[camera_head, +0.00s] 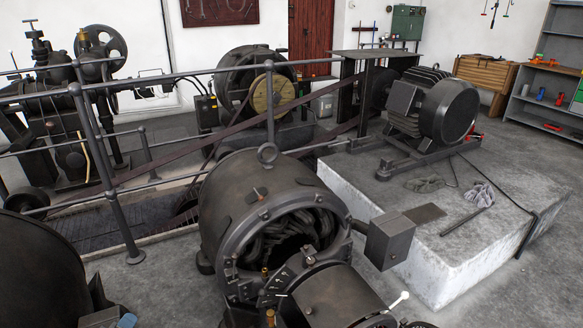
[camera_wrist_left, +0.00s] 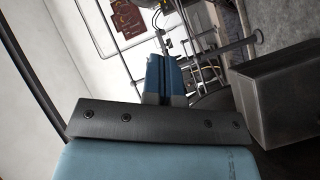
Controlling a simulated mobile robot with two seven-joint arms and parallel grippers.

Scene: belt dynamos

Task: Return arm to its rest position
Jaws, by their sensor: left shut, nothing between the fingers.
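My left gripper (camera_wrist_left: 163,75) shows in the left wrist view with its two blue fingers pressed together and nothing between them. In the head view only a small blue part of this gripper (camera_head: 127,321) shows at the bottom edge, left of the large dark dynamo (camera_head: 228,215). Most of the left arm is out of view. My right gripper is not seen in either view.
Metal railings (camera_head: 112,190) run around a floor pit at the left. An electric motor (camera_head: 432,105) stands on a concrete block (camera_head: 440,260) at the right. A dark rounded machine (camera_head: 40,275) fills the lower left corner. A grey box-shaped part (camera_wrist_left: 285,105) is at the right in the wrist view.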

